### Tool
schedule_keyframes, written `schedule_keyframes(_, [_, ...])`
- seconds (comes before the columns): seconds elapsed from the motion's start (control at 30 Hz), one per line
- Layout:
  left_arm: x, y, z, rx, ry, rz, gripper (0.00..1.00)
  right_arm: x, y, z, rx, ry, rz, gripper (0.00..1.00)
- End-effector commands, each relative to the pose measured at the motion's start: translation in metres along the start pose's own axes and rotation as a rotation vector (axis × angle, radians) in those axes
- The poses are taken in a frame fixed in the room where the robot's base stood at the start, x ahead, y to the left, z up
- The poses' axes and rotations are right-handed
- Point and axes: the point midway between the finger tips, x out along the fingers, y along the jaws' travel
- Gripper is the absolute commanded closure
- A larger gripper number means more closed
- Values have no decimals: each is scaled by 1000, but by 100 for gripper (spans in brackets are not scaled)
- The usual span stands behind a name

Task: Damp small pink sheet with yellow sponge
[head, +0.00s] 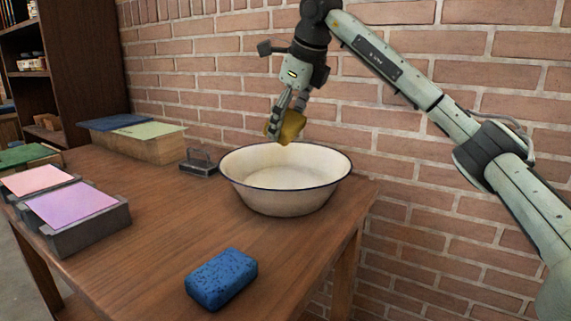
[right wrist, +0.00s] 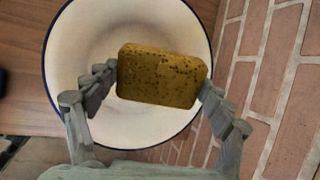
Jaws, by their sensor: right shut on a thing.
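My right gripper (head: 285,117) is shut on the yellow sponge (head: 292,127) and holds it above the white enamel basin (head: 240,184). In the right wrist view the speckled sponge (right wrist: 161,75) sits between the two fingers (right wrist: 158,88), with the basin (right wrist: 75,60) below it. A pink sheet (head: 37,179) lies on a grey block at the left of the table. A lilac-pink sheet (head: 71,203) lies on a similar block in front of it. My left gripper is not in view.
A blue sponge (head: 221,279) lies at the front of the wooden table (head: 165,235). A box with a blue and a pale green sheet (head: 150,131) stands at the back left. A small grey metal piece (head: 199,165) is beside the basin. A brick wall is close behind.

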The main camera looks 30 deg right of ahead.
Motion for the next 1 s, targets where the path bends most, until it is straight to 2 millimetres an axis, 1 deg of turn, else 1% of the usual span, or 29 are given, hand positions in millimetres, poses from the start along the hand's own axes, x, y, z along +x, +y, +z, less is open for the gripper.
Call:
schedule_keyframes(0.17, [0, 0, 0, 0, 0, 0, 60, -5, -1, 2, 0, -1, 0, 42])
schedule_keyframes(0.53, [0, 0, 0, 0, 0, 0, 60, -34, -10, 16, -1, -1, 0, 42])
schedule_keyframes(1.0, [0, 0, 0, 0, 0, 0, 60, -35, -11, 16, 0, 0, 0, 42])
